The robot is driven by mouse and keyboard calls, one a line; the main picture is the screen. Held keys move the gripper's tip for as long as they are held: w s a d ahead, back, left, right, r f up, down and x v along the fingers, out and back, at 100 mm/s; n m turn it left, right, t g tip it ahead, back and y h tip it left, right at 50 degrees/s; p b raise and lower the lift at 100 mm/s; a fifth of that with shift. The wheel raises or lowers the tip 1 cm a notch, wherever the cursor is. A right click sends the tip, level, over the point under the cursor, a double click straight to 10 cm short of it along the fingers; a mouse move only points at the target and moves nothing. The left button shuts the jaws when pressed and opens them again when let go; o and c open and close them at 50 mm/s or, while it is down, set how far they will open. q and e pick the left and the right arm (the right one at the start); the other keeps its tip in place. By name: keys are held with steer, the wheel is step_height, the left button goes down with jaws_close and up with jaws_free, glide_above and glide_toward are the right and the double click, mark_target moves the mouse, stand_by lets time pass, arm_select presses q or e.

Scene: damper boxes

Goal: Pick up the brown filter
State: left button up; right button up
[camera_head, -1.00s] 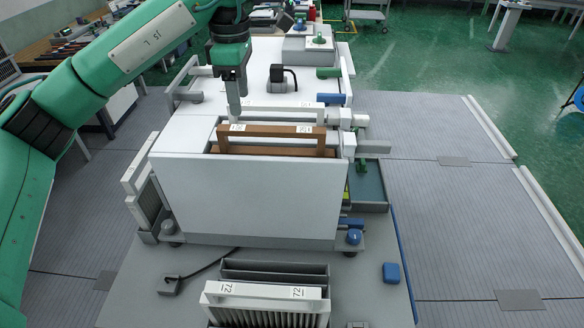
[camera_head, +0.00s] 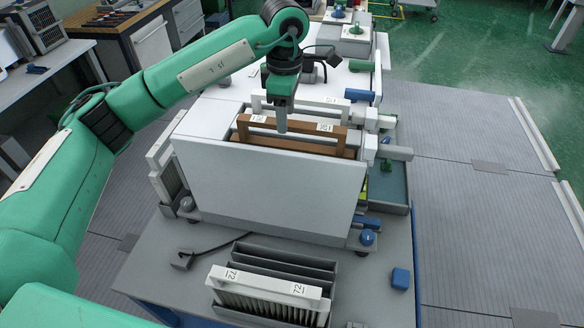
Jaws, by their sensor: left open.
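The brown filter (camera_head: 297,131) sits in the top opening of the white box (camera_head: 262,187), its brown handle bar standing above the rim with two white labels on it. My left gripper (camera_head: 282,129) points down at the middle of the handle bar. Its finger overlaps the bar in this view, and I cannot tell whether it touches. The jaws are open, seen edge-on, with no brown filter lifted. A white handle bar (camera_head: 312,101) stands just behind the brown one. My right gripper is not in view.
A white filter (camera_head: 263,282) stands in a grey rack (camera_head: 285,258) at the front of the grey table. A blue block (camera_head: 400,278) lies to its right. White cylinders and a small tray (camera_head: 388,185) jut from the box's right side.

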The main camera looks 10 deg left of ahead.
arm_select(q)
steer(key=shift+s+f+p, duration=0.1)
steer(key=shift+f+p, duration=0.3)
steer(key=shift+p, duration=0.2)
steer(key=f, duration=0.1)
steer(key=f+p, duration=0.2)
steer(key=f, duration=0.1)
steer(key=shift+w+d, duration=0.15)
steer(key=shift+w, duration=0.1)
steer(key=shift+f, duration=0.2)
jaws_close()
